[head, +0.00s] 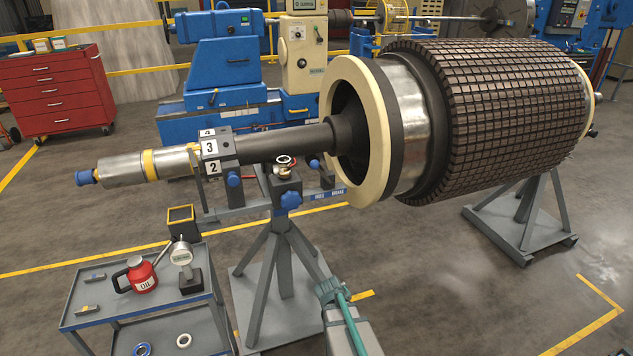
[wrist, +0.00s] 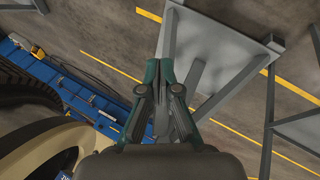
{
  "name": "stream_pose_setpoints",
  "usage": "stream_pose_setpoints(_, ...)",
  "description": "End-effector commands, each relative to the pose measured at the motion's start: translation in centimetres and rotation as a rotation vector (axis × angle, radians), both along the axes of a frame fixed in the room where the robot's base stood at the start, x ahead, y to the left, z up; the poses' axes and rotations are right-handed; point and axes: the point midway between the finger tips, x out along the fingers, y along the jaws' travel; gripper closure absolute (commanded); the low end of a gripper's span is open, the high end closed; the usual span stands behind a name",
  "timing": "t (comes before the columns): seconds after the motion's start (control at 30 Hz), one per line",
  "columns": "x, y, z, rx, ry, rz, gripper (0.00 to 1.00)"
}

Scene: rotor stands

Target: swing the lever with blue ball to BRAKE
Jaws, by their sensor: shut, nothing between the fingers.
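A small blue ball (head: 314,163) shows just behind the stand's top, left of the big cream ring. Its lever is mostly too small to make out. Below it a blue label plate (head: 328,194) reads FREE on the left and BRAKE on the right. My gripper (head: 331,289) is low in front of the stand, below and a little right of the ball, and well apart from it. In the wrist view my gripper (wrist: 160,68) has its teal fingers together and empty. The ball and lever cannot be made out in the wrist view.
The rotor (head: 500,105) rests on grey stands, its shaft (head: 285,140) above the near stand (head: 283,240). A blue star knob (head: 290,199) sticks out of that stand. A cart (head: 140,318) with an oil can (head: 141,275) and a gauge stands left. Open floor lies right.

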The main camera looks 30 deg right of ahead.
Motion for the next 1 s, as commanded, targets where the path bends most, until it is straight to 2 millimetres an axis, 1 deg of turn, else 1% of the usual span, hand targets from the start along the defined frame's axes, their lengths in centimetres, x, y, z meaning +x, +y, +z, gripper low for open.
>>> stream_pose_setpoints(0.03,2.0,-1.9,1.8,-0.059,-0.049,0.043,1.00)
stream_pose_setpoints(0.07,3.1,-2.8,3.0,-0.099,-0.077,0.075,1.00)
stream_pose_setpoints(0.1,4.5,-4.2,4.7,-0.154,-0.113,0.117,1.00)
stream_pose_setpoints(0.17,6.6,-5.9,7.6,-0.244,-0.162,0.186,1.00)
stream_pose_setpoints(0.2,7.9,-7.1,9.6,-0.310,-0.193,0.235,1.00)
stream_pose_setpoints(0.27,9.9,-8.5,12.8,-0.415,-0.236,0.315,1.00)
stream_pose_setpoints(0.3,11.1,-9.3,15.1,-0.491,-0.260,0.373,1.00)
stream_pose_setpoints(0.37,12.9,-10.3,18.7,-0.617,-0.293,0.468,1.00)
stream_pose_setpoints(0.4,14.0,-10.6,21.0,-0.704,-0.311,0.537,1.00)
stream_pose_setpoints(0.43,14.8,-10.6,22.7,-0.769,-0.321,0.588,1.00)
stream_pose_setpoints(0.5,16.3,-10.2,26.1,-0.914,-0.336,0.708,1.00)
stream_pose_setpoints(0.53,16.9,-9.7,27.2,-0.971,-0.339,0.759,1.00)
stream_pose_setpoints(0.6,18.0,-8.3,29.2,-1.093,-0.341,0.875,1.00)
stream_pose_setpoints(0.63,18.4,-7.7,29.7,-1.139,-0.340,0.920,1.00)
stream_pose_setpoints(0.7,18.9,-6.3,30.3,-1.230,-0.335,1.018,1.00)
stream_pose_setpoints(0.8,19.4,-4.6,31.0,-1.331,-0.332,1.119,1.00)
stream_pose_setpoints(0.9,19.6,-3.5,31.4,-1.398,-0.331,1.178,1.00)
stream_pose_setpoints(1.0,19.6,-3.3,31.5,-1.425,-0.324,1.197,1.00)
